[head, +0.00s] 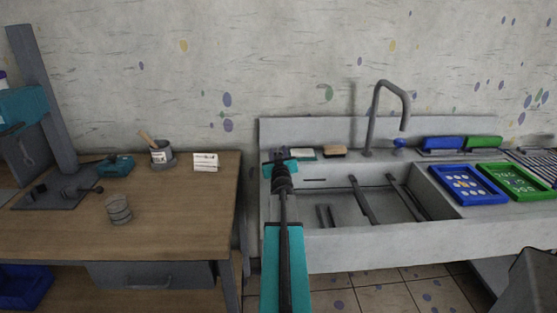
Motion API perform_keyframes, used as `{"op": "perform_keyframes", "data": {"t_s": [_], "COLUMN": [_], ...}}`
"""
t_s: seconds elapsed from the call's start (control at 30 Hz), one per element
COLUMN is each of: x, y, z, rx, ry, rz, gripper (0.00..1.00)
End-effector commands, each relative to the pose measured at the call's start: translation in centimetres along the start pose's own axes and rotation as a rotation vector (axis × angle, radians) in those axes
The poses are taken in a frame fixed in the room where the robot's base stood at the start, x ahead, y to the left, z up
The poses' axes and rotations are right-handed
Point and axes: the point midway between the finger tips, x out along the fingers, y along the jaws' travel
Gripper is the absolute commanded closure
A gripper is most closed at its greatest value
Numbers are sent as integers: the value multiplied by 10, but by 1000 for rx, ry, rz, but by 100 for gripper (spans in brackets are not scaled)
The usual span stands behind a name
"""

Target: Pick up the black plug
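I cannot make out a black plug with certainty in the head view. My gripper (281,154) is at the end of my teal and dark arm, over the left end of the stone sink (350,240), near its back ledge. Its dark fingers are small and seen from behind, so I cannot tell whether they are open or shut, and no held object can be made out. My arm hides part of the sink's left side. Several dark bar-like shapes (360,200) show in the basin.
A grey tap (376,115) rises behind the basin. A green-white block (303,154) and a brown brush-like block (335,151) lie on the ledge. Blue (468,184) and green (518,181) printing frames are at right. A wooden workbench (180,225) stands at left, with a gap before the sink.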

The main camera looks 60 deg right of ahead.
Motion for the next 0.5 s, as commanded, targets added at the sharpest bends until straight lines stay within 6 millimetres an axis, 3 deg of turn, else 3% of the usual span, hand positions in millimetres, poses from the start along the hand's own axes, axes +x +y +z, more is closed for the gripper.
{"op": "perform_keyframes", "data": {"t_s": [0.27, 0.5], "x": [1, 16], "y": [-6, -5], "z": [36, 30], "rx": [1, 0], "ry": [-2, -1], "rz": [1, 1], "gripper": [70, 70]}}
